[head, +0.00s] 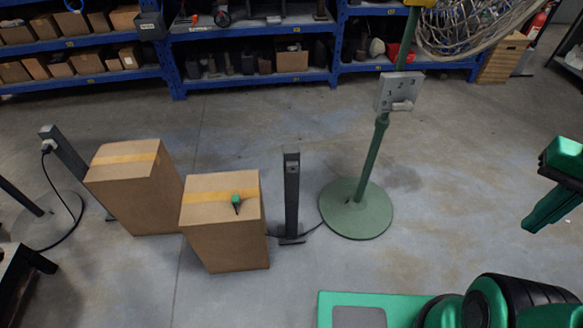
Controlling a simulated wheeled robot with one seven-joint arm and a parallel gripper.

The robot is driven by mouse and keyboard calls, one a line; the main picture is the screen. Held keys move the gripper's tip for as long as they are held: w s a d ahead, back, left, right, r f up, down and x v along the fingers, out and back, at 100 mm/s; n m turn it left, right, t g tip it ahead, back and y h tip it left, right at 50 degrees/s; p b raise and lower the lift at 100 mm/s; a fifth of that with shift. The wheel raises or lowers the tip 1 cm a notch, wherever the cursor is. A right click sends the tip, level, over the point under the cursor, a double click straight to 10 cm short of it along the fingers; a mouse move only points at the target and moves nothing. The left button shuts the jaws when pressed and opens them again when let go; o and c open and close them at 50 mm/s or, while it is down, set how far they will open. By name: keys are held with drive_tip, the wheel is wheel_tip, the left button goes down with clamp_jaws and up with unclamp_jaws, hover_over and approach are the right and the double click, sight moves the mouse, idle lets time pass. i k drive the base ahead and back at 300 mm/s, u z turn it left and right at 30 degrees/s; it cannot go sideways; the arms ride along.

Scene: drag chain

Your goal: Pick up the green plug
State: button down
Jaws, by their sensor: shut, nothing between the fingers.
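The green plug (236,199) is small, with a dark pointed end towards the viewer. It lies on top of the nearer cardboard box (222,233), on or beside the yellow tape strip. My gripper (534,219) shows at the right edge in green and black, partly cut off by the frame. It points down and left, is shut and empty, and is far to the right of the plug.
Another cardboard box (137,192) stands left of the nearer one. A dark post (291,195) stands close to its right. A green fan stand (357,211) is further right. Blue shelves (250,77) line the back. Floor between the stand and my gripper is clear.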

sight(235, 198)
drive_tip(key=u, duration=0.05)
drive_tip(key=i, duration=0.95)
drive_tip(key=u, duration=1.55)
